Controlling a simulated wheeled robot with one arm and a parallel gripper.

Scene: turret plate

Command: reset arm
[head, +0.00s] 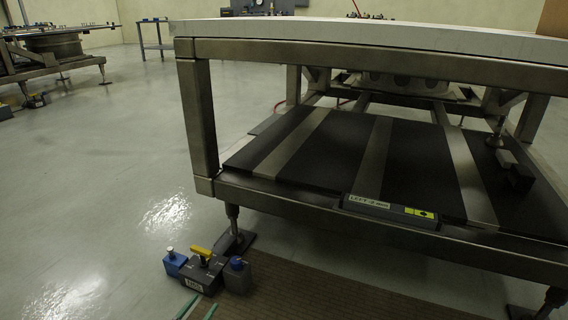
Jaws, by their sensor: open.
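The task names no object besides my arm. The nearest large thing is a metal-framed table (200,110) with a thick pale top (370,38), standing on adjustable feet at the centre and right.
Black panels (330,150) cover the table's lower shelf. A grey device with a yellow handle and blue parts (205,268) sits on the floor by the front-left foot. A brown mat (310,285) lies in front. Another round-based table (55,45) stands far left. Floor between is clear.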

